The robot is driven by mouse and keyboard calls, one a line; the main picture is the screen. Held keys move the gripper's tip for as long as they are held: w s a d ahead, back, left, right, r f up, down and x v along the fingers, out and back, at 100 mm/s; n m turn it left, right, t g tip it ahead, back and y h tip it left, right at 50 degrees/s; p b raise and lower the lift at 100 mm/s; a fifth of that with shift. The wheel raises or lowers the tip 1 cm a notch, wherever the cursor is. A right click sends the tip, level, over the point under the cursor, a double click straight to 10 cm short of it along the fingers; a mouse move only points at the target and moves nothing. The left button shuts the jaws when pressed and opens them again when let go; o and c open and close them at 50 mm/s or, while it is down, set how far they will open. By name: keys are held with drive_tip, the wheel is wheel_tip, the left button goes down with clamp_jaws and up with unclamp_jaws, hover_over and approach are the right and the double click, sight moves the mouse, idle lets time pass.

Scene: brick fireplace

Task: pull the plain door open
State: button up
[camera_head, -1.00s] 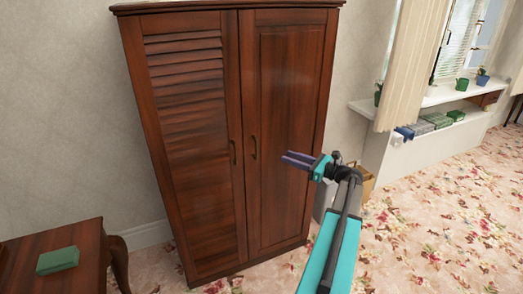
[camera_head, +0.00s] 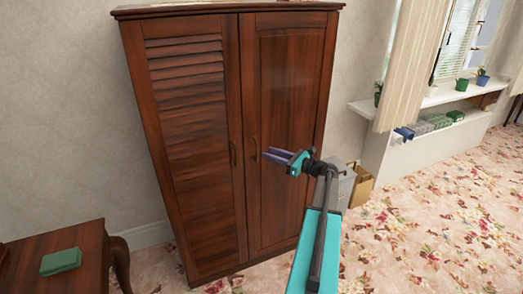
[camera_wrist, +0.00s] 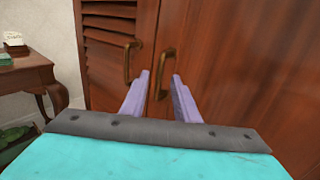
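A dark red-brown wooden wardrobe has two closed doors. The plain door (camera_head: 287,120) is on the right; the door with louvred slats (camera_head: 190,120) is on the left. The plain door's brass handle (camera_head: 256,149) is near its left edge and also shows in the wrist view (camera_wrist: 165,68). The louvred door's handle (camera_head: 233,153) is beside it. My gripper (camera_head: 266,154) is just in front of the plain door's handle. In the wrist view its two purple fingers (camera_wrist: 160,76) are apart, with the handle showing between their tips. Contact with the handle cannot be told.
A wooden side table (camera_head: 85,281) with a green box (camera_head: 61,261) stands at the lower left. A grey bin (camera_head: 347,187) and a brown box (camera_head: 362,188) are right of the wardrobe. Flowered carpet (camera_head: 430,220) is clear at the right.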

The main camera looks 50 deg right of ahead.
sight(262, 151)
drive_tip(key=shift+p+x, duration=0.45)
drive_tip(key=shift+x, duration=2)
